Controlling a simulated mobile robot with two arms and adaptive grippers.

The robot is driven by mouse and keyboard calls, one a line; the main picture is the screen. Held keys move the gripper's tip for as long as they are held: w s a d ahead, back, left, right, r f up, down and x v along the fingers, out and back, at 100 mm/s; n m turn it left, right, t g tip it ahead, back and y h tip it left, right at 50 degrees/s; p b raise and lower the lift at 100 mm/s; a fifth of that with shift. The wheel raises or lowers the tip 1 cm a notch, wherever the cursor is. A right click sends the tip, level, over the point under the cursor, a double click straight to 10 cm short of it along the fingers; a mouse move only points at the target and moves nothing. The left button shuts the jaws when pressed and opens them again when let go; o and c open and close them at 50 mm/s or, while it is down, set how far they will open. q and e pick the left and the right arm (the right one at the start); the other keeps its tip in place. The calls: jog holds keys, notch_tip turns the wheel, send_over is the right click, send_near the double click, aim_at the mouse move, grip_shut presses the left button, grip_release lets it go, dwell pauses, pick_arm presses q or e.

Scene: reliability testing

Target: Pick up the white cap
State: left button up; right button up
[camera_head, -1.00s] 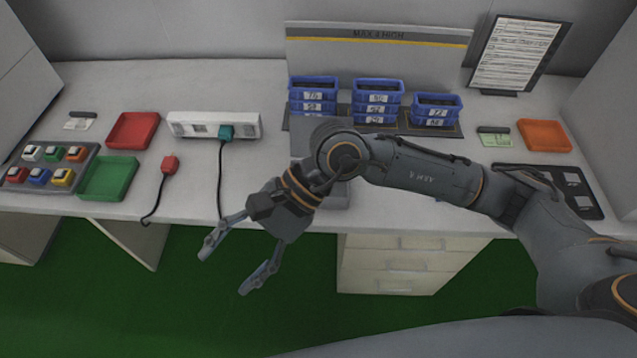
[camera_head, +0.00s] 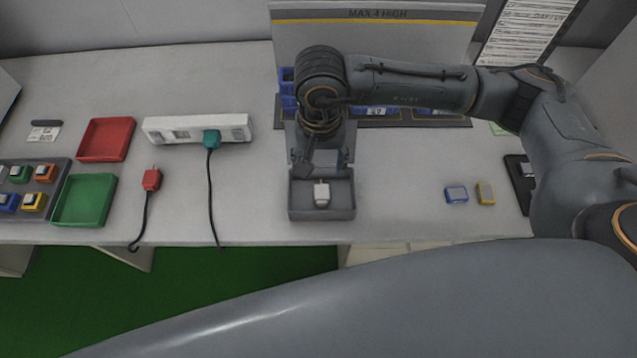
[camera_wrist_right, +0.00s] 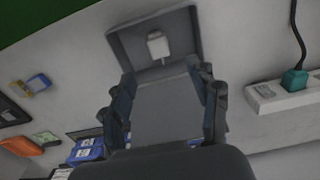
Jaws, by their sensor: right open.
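The white cap (camera_head: 321,193) lies in a grey tray (camera_head: 322,215) at the front middle of the table. It looks like a small pale block with a narrower stub. My right gripper (camera_head: 323,160) is open, just beyond the cap, with its fingers over the back part of the tray. In the right wrist view the cap (camera_wrist_right: 158,45) lies in the tray (camera_wrist_right: 197,40), ahead of my spread fingers (camera_wrist_right: 160,95), with nothing between them. The gripper is apart from the cap. My left gripper is not in view.
A white power strip (camera_head: 165,131) with a teal plug (camera_head: 211,139) stands left of the tray. A red plug (camera_head: 151,179), a green tray (camera_head: 84,200) and a red tray (camera_head: 105,139) lie farther left. Blue (camera_head: 456,194) and yellow (camera_head: 485,193) blocks lie right. Blue bins (camera_head: 376,111) stand behind.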

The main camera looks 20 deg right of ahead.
send_over(321, 195)
notch_tip(321, 195, down, 6)
jog(key=shift+p, duration=0.45)
jog(key=shift+a+f, duration=0.1)
jog(key=shift+f, duration=0.2)
notch_tip(321, 195, down, 2)
jog(key=shift+s+f+p, duration=0.1)
jog(key=shift+f+p, duration=0.15)
jog(key=shift+p, duration=0.55)
jog(key=shift+d+f, duration=0.2)
jog(key=shift+f, duration=1.15)
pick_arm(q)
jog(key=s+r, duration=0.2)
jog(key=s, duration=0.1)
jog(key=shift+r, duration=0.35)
pick_arm(e)
jog(key=c, duration=0.9)
